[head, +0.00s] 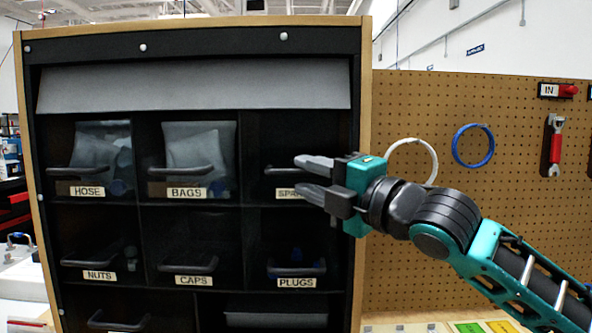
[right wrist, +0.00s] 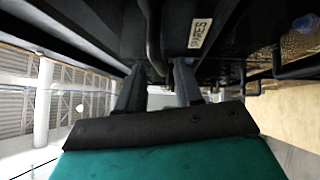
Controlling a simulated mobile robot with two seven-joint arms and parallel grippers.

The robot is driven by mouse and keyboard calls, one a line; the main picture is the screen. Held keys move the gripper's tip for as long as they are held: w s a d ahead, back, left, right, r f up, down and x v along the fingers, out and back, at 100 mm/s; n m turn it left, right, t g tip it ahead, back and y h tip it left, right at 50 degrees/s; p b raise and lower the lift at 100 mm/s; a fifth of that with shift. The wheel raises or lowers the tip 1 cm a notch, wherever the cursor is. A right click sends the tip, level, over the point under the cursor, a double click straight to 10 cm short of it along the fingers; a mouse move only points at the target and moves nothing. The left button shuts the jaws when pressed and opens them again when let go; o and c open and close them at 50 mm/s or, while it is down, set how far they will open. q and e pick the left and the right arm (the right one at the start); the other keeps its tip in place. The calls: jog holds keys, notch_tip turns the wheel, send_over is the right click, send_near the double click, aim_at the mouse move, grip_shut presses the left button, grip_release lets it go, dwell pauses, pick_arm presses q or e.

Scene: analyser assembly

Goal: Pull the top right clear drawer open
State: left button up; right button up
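The top right clear drawer, labelled SPARES, sits in the black cabinet in the head view; its dark bar handle (head: 280,171) is partly hidden by my right gripper. My right gripper (head: 304,174) is at the handle, its grey fingers one above the other with a gap between them. In the right wrist view the drawer's label (right wrist: 200,33) shows, and the handle (right wrist: 153,40) runs down towards the space between the open fingers (right wrist: 158,75). I cannot tell whether a finger touches it. The drawer looks shut. My left gripper is not in view.
Drawers labelled HOSE (head: 88,190), BAGS (head: 187,193), NUTS (head: 98,276), CAPS (head: 194,281) and PLUGS (head: 297,283) surround it. A pegboard (head: 480,220) at the right holds a white ring (head: 432,160), a blue ring (head: 489,146) and a red-handled wrench (head: 555,150).

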aim_at(300, 174)
jog(key=shift+x, duration=1.7)
jog(key=shift+c, duration=0.4)
grip_shut()
